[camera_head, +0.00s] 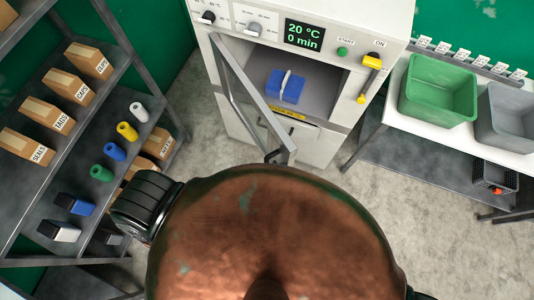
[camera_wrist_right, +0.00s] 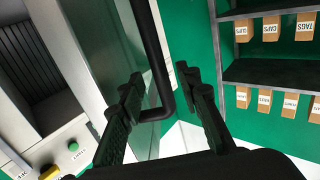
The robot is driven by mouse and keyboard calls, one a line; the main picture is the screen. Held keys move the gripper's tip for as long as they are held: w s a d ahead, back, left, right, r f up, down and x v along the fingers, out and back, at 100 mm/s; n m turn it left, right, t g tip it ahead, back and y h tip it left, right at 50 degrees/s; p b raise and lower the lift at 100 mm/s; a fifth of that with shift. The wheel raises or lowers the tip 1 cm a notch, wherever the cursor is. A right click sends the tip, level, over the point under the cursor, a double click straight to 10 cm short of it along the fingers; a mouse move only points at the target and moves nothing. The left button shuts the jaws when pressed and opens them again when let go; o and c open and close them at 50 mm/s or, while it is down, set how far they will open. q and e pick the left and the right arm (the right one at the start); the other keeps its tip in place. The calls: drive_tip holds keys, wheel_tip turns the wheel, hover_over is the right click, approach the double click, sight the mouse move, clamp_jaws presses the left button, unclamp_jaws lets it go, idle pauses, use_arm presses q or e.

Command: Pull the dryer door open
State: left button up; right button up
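The dryer (camera_head: 300,30) is a light grey cabinet at the top of the head view. Its door (camera_head: 250,85) stands swung open, hinged at the left, its free edge pointing toward me. In the chamber lies a blue block-like thing (camera_head: 290,88) with a white strip on it. In the right wrist view the door panel (camera_wrist_right: 115,50) shows with a dark bar handle (camera_wrist_right: 155,60) at its edge. My right gripper (camera_wrist_right: 163,95) is open, with its fingers on either side of the handle and visible gaps. My left gripper is not in view.
A shelf rack (camera_head: 110,90) with labelled boxes and coloured rolls stands at the left. At the right a white table (camera_head: 400,115) holds a green bin (camera_head: 438,92) and a grey bin (camera_head: 505,118). Grey floor (camera_head: 195,120) is clear between rack and dryer.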

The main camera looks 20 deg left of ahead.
drive_tip(key=v, duration=0.8)
drive_tip(key=shift+s+d, duration=0.15)
drive_tip(key=shift+d, duration=0.1)
drive_tip(key=shift+c, duration=0.2)
